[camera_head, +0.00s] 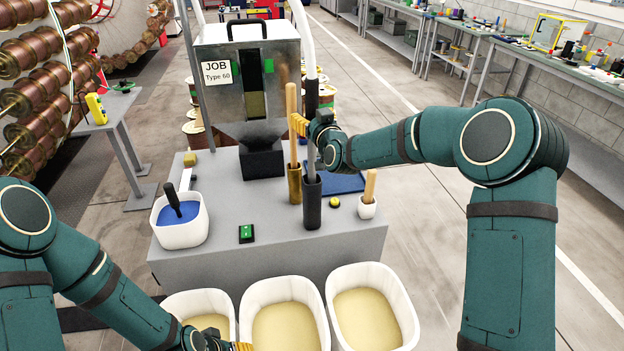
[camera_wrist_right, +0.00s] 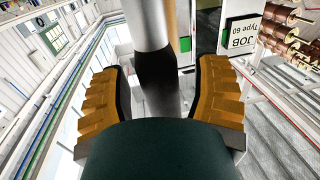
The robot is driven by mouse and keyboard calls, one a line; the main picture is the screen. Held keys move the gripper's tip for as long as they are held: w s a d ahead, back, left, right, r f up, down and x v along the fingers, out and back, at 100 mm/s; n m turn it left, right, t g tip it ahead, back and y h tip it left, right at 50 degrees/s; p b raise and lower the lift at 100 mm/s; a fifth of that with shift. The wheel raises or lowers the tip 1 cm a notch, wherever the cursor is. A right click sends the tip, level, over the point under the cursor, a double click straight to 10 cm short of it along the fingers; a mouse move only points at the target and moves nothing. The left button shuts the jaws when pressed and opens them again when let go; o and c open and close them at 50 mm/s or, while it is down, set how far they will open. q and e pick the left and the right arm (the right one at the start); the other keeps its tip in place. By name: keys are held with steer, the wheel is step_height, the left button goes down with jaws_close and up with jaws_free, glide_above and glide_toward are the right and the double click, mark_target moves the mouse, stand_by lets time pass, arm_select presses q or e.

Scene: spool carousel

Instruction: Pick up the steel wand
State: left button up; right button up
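The steel wand (camera_head: 311,160) stands upright in a black holder (camera_head: 312,205) on the grey bench, with a black grip (camera_head: 312,95) and a pale hose above. My right gripper (camera_head: 303,124) is at the wand's upper part. In the right wrist view the open fingers (camera_wrist_right: 158,95) lie on either side of the wand's black part (camera_wrist_right: 158,72), with gaps showing on both sides. The lower part of the wand there is hidden behind my gripper body. My left gripper (camera_head: 228,345) is low at the bottom edge, partly cut off; its opening is unclear.
A wooden rod (camera_head: 291,100) in a brass holder (camera_head: 294,185) stands close left of the wand. A metal hopper (camera_head: 215,80) is behind. A small wood-handled pot (camera_head: 367,208), blue-filled tub (camera_head: 180,232) and green switch (camera_head: 246,233) share the bench (camera_head: 270,265). Cream bins (camera_head: 335,290) stand in front.

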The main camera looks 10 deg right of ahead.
jaws_close()
steer(key=shift+r, duration=0.1)
